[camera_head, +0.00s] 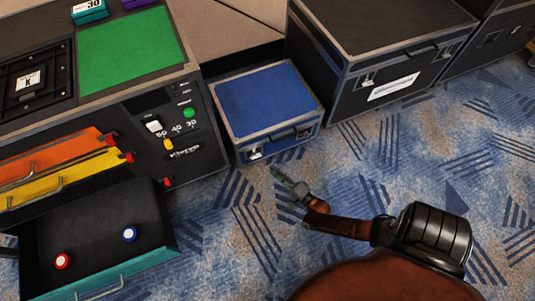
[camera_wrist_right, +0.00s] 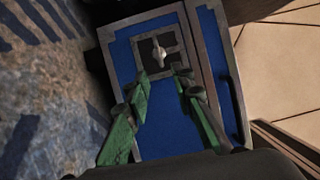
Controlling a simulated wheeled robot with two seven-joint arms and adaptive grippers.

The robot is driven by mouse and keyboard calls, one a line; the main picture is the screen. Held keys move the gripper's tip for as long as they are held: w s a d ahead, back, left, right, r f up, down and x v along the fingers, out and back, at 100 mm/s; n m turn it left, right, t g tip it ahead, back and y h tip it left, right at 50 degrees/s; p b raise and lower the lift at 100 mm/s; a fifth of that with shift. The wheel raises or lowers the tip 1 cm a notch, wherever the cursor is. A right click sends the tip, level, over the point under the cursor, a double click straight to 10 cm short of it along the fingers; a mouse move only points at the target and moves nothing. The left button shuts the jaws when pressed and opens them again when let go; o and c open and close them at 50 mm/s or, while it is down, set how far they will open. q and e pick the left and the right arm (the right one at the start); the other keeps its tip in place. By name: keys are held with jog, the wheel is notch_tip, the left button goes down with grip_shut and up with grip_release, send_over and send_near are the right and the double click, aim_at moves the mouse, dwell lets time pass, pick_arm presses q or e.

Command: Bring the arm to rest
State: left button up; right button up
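My right arm reaches in from the lower right in the head view. My right gripper (camera_head: 283,177) has green fingers and hangs above the patterned carpet, just in front of a small blue case (camera_head: 264,96). In the right wrist view, the two green fingers of the gripper (camera_wrist_right: 164,82) stand apart with nothing between them. Behind them is the blue case (camera_wrist_right: 157,120) with its metal latch (camera_wrist_right: 158,50). I cannot tell whether the fingertips touch the case. My left gripper is not in view.
A black case (camera_head: 385,65) stands at the back. Carpet (camera_head: 450,140) is clear at right.

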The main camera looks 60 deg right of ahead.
jog(key=shift+s+a, duration=0.1)
jog(key=shift+s, duration=0.7)
